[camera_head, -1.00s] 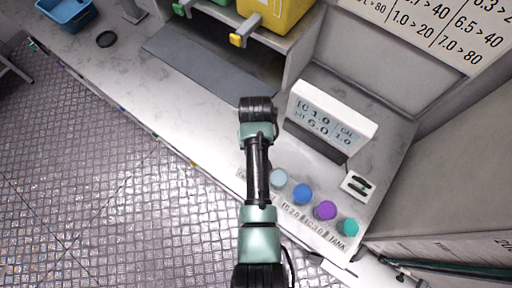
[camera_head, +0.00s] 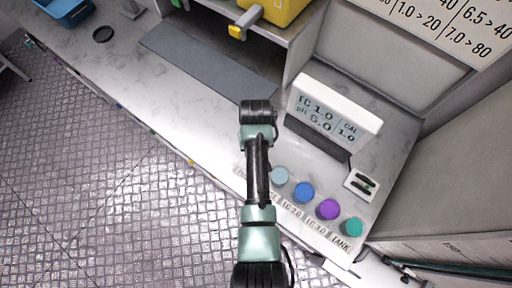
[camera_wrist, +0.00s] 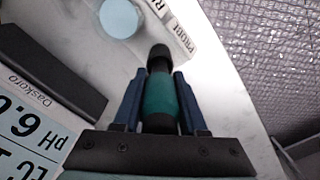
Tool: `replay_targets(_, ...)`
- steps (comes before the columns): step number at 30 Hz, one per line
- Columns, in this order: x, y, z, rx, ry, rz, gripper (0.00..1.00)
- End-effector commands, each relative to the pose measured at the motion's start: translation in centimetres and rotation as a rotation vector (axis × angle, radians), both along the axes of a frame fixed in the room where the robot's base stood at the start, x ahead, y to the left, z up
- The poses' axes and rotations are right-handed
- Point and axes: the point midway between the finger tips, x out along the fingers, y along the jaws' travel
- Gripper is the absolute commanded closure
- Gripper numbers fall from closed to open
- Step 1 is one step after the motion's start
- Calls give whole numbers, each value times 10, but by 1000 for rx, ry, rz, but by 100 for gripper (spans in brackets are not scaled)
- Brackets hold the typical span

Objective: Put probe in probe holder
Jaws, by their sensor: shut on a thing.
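The probe (camera_wrist: 160,98), teal with a black tip, shows in the wrist view between the two blue fingers of my gripper (camera_wrist: 158,90), which is shut on it. Its tip points away from the wrist camera, toward the pale counter. In the head view my arm hangs over the counter and hides the gripper and the probe. A small white block with dark slots (camera_head: 361,184) stands right of the cups; I cannot tell whether it is the probe holder.
A row of round caps, light blue (camera_head: 280,175), blue (camera_head: 303,192), purple (camera_head: 328,209) and teal (camera_head: 351,227), stands behind a label strip (camera_head: 316,227). A white meter (camera_head: 335,110) stands behind them. A grey mat (camera_head: 205,65) lies at left.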

Motion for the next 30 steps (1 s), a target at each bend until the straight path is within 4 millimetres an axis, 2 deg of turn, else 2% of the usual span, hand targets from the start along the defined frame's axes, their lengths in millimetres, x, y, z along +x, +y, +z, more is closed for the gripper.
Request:
replay_targets(15,0,0,-6,0,0,0,100)
replay_targets(16,0,0,-6,0,-1,0,53)
replay_targets(21,0,0,-6,0,0,0,24)
replay_targets(30,0,0,-5,0,0,0,24)
